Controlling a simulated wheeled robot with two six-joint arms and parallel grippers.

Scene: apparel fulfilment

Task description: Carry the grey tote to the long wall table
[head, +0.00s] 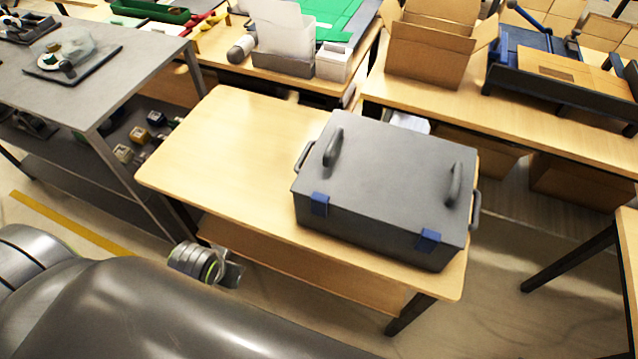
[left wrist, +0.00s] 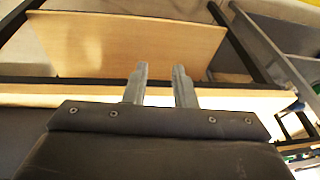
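The grey tote (head: 385,180) is a closed box with two raised lid handles, side handles and two blue latches. It stands on the right half of a small wooden table (head: 220,135). My left gripper (head: 232,274) is low at the near left of that table, apart from the tote. In the left wrist view its two fingers (left wrist: 161,85) stand apart with nothing between them. The tote cannot be made out in that view. My right gripper is out of view. A long wooden table (head: 500,118) runs behind; I cannot tell if it is the wall table.
An open carton (head: 428,55) and a blue-black device (head: 560,70) stand on the long table. A grey metal shelf bench (head: 110,85) is at the left. Another wooden table edge (head: 628,235) shows at the right. The small table's left half is clear. Floor shows between the tables.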

